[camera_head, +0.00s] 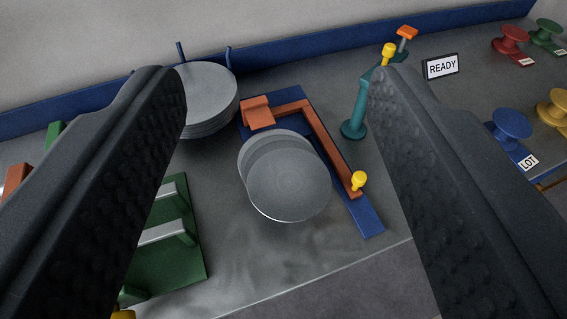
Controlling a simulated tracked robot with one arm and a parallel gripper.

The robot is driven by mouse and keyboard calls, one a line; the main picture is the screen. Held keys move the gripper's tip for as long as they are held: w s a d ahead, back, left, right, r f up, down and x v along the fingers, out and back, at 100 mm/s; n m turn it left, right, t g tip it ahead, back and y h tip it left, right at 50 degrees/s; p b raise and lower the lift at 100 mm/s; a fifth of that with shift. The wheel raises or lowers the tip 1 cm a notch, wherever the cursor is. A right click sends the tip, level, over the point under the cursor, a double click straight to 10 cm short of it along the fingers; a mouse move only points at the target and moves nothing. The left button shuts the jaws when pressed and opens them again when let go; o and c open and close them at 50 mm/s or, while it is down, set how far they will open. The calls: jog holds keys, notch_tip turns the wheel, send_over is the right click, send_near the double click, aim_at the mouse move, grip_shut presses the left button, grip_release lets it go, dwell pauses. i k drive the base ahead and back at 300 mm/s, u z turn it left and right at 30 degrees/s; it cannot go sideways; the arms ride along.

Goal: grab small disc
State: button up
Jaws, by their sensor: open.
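Round grey discs (289,185) overlap in the middle of the view, one partly covering another (262,150). They lie at the inner side of an orange angled bracket on a blue plate. A stack of grey discs (205,92) stands farther back on the left, partly hidden by my left finger. I cannot tell for sure which disc is the small one. My gripper (278,88) is open, with nothing between its fingers. In the picture its fingers frame the middle discs, apart from them.
The orange bracket (325,140) has a yellow knob (359,180). A teal post (357,105) stands behind the right finger. A green rack (180,255) is at lower left. A READY sign (441,66) and coloured spools, one blue (508,124), are at right. The table's front edge is near.

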aim_at(286, 184)
jog(key=z, duration=1.5)
jog(key=k, duration=1.6)
jog(key=u, duration=0.5)
jog(key=i, duration=1.05)
jog(key=z, duration=0.05)
